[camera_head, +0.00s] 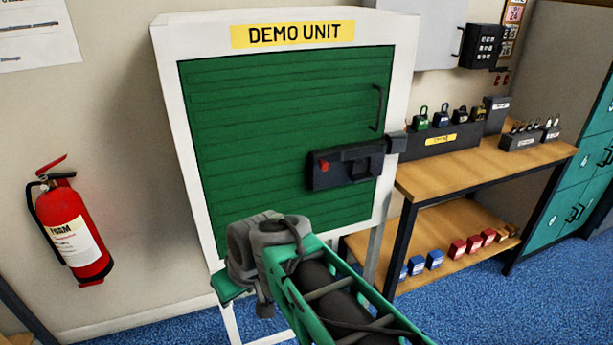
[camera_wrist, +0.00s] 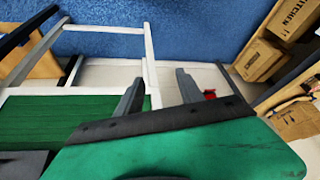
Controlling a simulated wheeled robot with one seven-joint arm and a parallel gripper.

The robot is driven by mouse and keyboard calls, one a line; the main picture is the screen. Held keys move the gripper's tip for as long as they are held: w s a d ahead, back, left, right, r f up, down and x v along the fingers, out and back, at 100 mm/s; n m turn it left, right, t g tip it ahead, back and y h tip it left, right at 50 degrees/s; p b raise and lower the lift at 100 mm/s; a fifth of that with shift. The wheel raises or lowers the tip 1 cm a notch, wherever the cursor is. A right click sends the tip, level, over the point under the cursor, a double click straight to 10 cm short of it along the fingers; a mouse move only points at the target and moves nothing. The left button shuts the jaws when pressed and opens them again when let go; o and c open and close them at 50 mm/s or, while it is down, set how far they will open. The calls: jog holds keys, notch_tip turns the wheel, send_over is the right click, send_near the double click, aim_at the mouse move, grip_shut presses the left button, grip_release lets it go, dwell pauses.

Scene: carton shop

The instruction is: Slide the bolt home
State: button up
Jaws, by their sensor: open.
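The demo unit (camera_head: 390,60) is a white-framed cabinet with a green slatted door (camera_head: 250,120) that looks shut. A dark bolt assembly (camera_head: 346,166) sits at the door's right edge, with a red knob (camera_head: 322,166) at its left end. A dark keeper (camera_head: 397,143) is on the frame just to the right. I cannot tell whether the bar enters it. My gripper is open and empty in the wrist view (camera_wrist: 160,88). In the head view my wrist is low in front of the door, below and left of the bolt, apart from it; the fingertips are not clear.
A black pull handle (camera_head: 378,107) is above the bolt. A wooden bench (camera_head: 470,167) with padlocks stands to the right. A red fire extinguisher (camera_head: 73,228) hangs at left. Cartons (camera_wrist: 262,60) show in the wrist view. Blue floor (camera_head: 460,310) is open at lower right.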

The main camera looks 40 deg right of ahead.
jog(key=w+d+t+b, duration=0.4)
jog(key=w+d, duration=0.4)
jog(key=d, duration=0.1)
jog(key=t+h+b, duration=0.3)
jog(key=t+b, duration=0.1)
jog(key=t, duration=0.5)
send_near(326, 167)
jog(key=w, duration=0.1)
jog(key=shift+m, duration=0.4)
jog(key=w, duration=0.5)
jog(key=w+d+p, duration=0.1)
jog(key=w, duration=0.1)
jog(key=shift+w+d, duration=0.1)
jog(key=shift+w, duration=0.2)
jog(key=shift+c, duration=0.4)
grip_shut()
